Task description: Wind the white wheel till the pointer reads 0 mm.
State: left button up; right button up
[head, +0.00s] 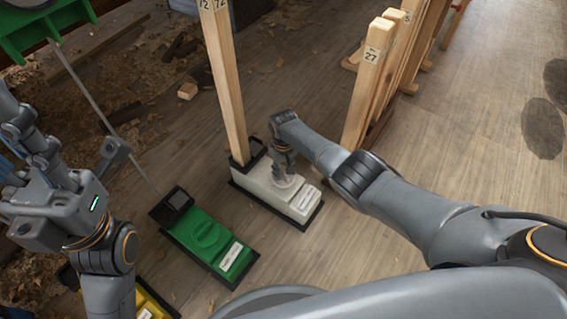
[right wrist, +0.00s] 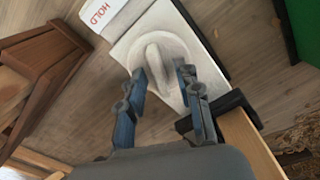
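The white wheel (right wrist: 168,50), a round knob with a raised grip bar, sits on a white base unit (head: 303,204) at the foot of a wooden post. My right gripper (right wrist: 163,74) is open above it, its two blue-padded fingers apart near the wheel's near side. In the right wrist view I see a gap between the fingers, and cannot tell whether they touch the wheel. In the head view my right gripper (head: 284,168) covers part of the wheel. My left gripper (head: 75,165) is raised at the left, away from it. I cannot make out a pointer or its reading.
A green unit (head: 208,243) with a green knob lies left of the white one, with a yellow unit (head: 150,303) beyond it. The wooden post (head: 226,80) rises from the white base. More wooden posts (head: 368,85) stand to the right. The floor at far right is clear.

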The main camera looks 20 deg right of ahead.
aim_at(284, 172)
notch_tip(284, 172, up, 12)
dwell(0.6)
